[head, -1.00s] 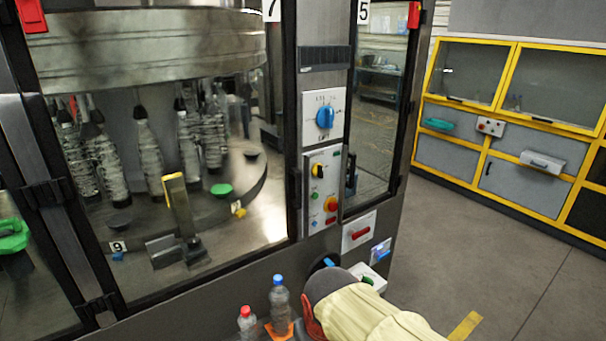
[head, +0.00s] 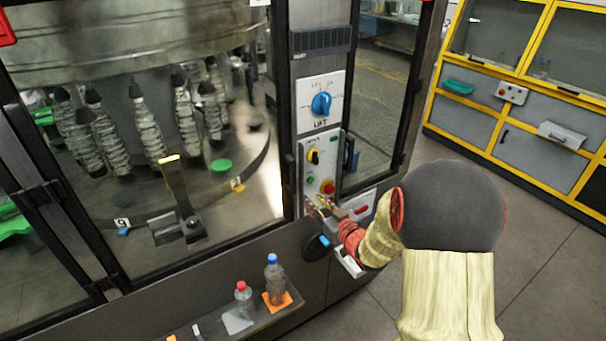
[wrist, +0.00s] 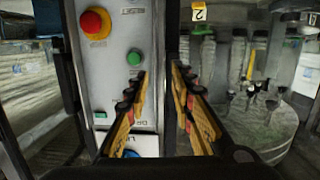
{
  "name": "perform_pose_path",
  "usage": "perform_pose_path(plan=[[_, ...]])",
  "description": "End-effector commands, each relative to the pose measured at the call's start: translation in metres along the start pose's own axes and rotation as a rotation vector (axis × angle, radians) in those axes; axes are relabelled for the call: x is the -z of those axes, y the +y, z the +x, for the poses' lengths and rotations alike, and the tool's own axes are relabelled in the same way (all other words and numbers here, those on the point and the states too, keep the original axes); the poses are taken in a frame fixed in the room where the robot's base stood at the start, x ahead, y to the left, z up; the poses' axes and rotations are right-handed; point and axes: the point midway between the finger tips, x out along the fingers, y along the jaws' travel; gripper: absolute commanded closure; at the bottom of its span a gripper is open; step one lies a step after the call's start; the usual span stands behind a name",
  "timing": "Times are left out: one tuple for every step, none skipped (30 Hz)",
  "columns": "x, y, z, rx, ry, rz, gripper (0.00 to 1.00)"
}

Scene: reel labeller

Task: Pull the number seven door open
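The number seven door (head: 150,270) is the large glass door in a black frame at left in the head view. It looks closed. Its number plate is almost wholly cut off at the top. A dark upright handle (head: 296,190) stands at its right edge, beside the control panel. My gripper (head: 322,206) is at the lower part of that panel, just right of the handle. In the wrist view my gripper (wrist: 158,85) is open and empty, fingers apart, with the panel edge and the black door edge (wrist: 173,40) between and beyond them. Contact cannot be told.
The control panel (head: 312,160) has a red button (head: 327,187) and green button (head: 310,180) close to my gripper. A second glass door (head: 385,100) is to the right. Bottles (head: 273,280) stand on a low shelf below. Open floor (head: 540,230) lies at right.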

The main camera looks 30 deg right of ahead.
Motion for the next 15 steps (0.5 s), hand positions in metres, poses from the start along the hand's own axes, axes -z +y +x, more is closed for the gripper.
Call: perform_pose_path(plan=[[0.017, -0.006, 0.0, 0.024, 0.058, 0.001, 0.76], [0.024, -0.009, 0.0, 0.036, 0.086, 0.005, 0.76], [0.032, -0.013, -0.002, 0.049, 0.116, 0.01, 0.76], [0.037, -0.014, -0.002, 0.056, 0.135, 0.013, 0.76], [0.041, -0.015, -0.003, 0.061, 0.15, 0.016, 0.76], [0.045, -0.017, -0.003, 0.065, 0.165, 0.02, 0.76], [0.048, -0.017, -0.002, 0.067, 0.171, 0.022, 0.76], [0.049, -0.017, -0.001, 0.068, 0.176, 0.025, 0.76], [0.05, -0.018, 0.002, 0.069, 0.176, 0.029, 0.76], [0.05, -0.018, 0.005, 0.069, 0.175, 0.031, 0.76], [0.05, -0.018, 0.008, 0.069, 0.174, 0.031, 0.76], [0.051, -0.019, 0.014, 0.069, 0.175, 0.03, 0.76], [0.052, -0.019, 0.018, 0.07, 0.175, 0.03, 0.76], [0.053, -0.02, 0.023, 0.07, 0.175, 0.03, 0.76], [0.054, -0.02, 0.029, 0.069, 0.174, 0.03, 0.76]])
